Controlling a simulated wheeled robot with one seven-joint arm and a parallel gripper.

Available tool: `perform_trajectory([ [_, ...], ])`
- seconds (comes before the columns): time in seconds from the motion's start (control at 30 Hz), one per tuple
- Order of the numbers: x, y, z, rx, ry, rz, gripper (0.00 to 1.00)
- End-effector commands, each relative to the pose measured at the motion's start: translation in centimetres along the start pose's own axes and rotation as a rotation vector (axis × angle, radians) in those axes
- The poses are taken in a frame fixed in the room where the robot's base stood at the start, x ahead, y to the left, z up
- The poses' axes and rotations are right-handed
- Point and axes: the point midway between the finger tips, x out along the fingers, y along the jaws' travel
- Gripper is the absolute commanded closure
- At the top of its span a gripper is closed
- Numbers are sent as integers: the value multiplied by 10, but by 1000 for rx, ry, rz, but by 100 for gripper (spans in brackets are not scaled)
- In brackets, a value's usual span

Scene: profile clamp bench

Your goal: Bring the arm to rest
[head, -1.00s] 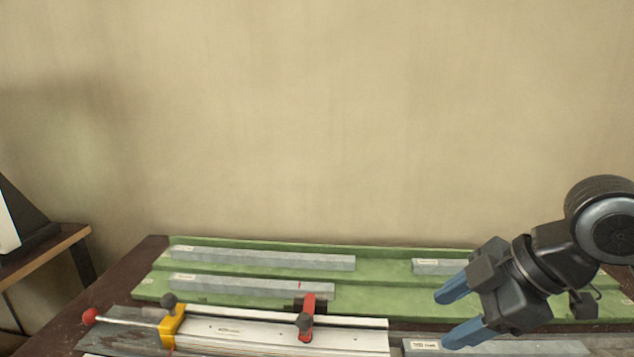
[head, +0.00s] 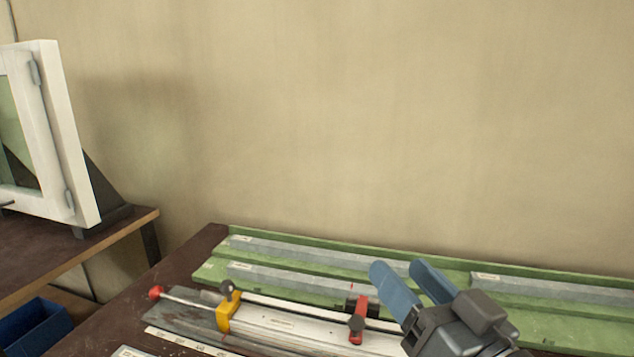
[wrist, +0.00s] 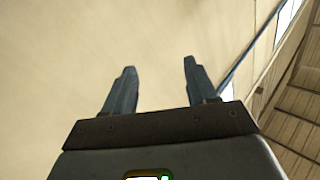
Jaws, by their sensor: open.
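My gripper (head: 412,278) is at the lower right of the head view, above the bench. Its two blue fingers are apart, with nothing between them, and point up and to the left. In the wrist view the fingers of my gripper (wrist: 160,80) stand apart and empty, against the plain beige wall. The rest of my arm is mostly outside the head view.
A clamp fixture with a yellow bracket (head: 228,311) and a red clamp (head: 358,318) lies on the bench. Behind it, a green tray (head: 210,270) holds several grey profiles (head: 290,280). A white window frame (head: 70,150) stands on a side table at left. A blue bin (head: 38,328) is below.

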Motion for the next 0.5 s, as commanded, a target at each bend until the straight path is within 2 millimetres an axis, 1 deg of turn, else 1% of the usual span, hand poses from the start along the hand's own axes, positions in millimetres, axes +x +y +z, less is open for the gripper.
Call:
perform_trajectory([
  [0.03, -11, -1, 13, 44, 3, 39, 43],
  [0.17, -41, 4, 42, 114, 10, 150, 43],
  [0.27, -70, 6, 65, 148, 0, 232, 43],
  [0.37, -103, 7, 88, 161, -21, 309, 43],
  [0.4, -118, 7, 97, 162, -33, 338, 43],
  [0.47, -141, 6, 109, 156, -53, 377, 43],
  [0.5, -157, 6, 116, 149, -66, 402, 43],
])
